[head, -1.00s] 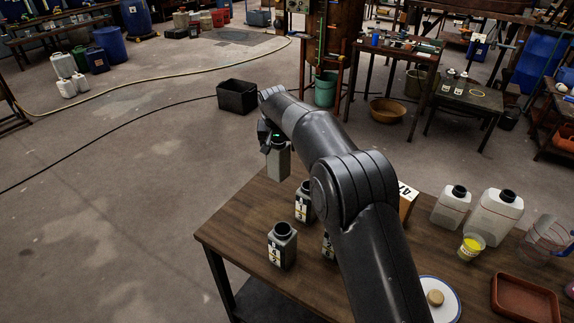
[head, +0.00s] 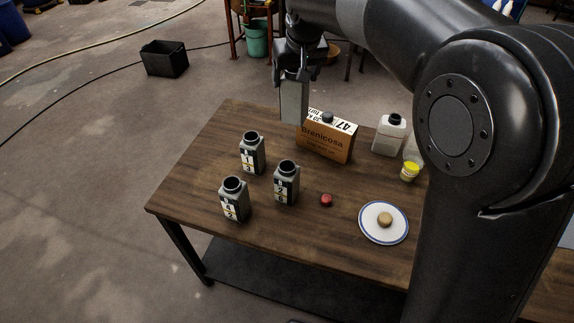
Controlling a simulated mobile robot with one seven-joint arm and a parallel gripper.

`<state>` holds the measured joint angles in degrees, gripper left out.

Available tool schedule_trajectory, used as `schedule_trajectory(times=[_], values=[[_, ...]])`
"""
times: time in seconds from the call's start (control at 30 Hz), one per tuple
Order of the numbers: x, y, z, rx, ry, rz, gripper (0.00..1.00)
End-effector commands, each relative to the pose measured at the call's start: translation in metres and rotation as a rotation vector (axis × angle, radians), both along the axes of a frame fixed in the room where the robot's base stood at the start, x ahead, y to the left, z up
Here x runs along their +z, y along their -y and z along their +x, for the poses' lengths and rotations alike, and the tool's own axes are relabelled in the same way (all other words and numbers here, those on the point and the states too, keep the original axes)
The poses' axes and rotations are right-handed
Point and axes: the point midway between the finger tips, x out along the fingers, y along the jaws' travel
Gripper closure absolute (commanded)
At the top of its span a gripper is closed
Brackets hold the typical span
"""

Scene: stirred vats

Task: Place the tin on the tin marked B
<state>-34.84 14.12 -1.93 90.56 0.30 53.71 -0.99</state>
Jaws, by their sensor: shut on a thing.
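My gripper (head: 295,72) is shut on a tall grey tin (head: 293,100) and holds it upright by its top. The tin hangs beside the left end of the brown carton and seems to be above the table. Three dark-necked grey tins with black and white labels stand on the table: one at the back (head: 252,155), one at the right (head: 286,184) and one at the front left (head: 234,200). Their label marks are too small to tell which is B. The gripper is behind and above these tins, apart from them.
A brown carton (head: 323,142) stands close to the held tin. White canister (head: 388,136), yellow-topped cup (head: 409,172), red round object (head: 326,200) and plate (head: 367,232) with a tan piece (head: 385,219) are on the wooden table (head: 190,190). My arm covers the right side.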

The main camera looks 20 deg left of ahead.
Motion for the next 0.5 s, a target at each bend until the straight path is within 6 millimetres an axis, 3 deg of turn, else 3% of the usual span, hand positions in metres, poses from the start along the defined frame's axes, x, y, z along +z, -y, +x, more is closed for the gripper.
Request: schedule_trajectory(times=[0.03, 0.2, 0.4, 0.5], values=[[0.007, 0.018, -0.008, -0.001, 0.002, 0.004, 0.66], [0.017, 0.066, -0.036, 0.013, 0.003, 0.009, 0.66], [0.02, 0.106, -0.065, 0.026, 0.006, 0.014, 0.66], [0.02, 0.117, -0.074, 0.032, 0.007, 0.016, 0.66]])
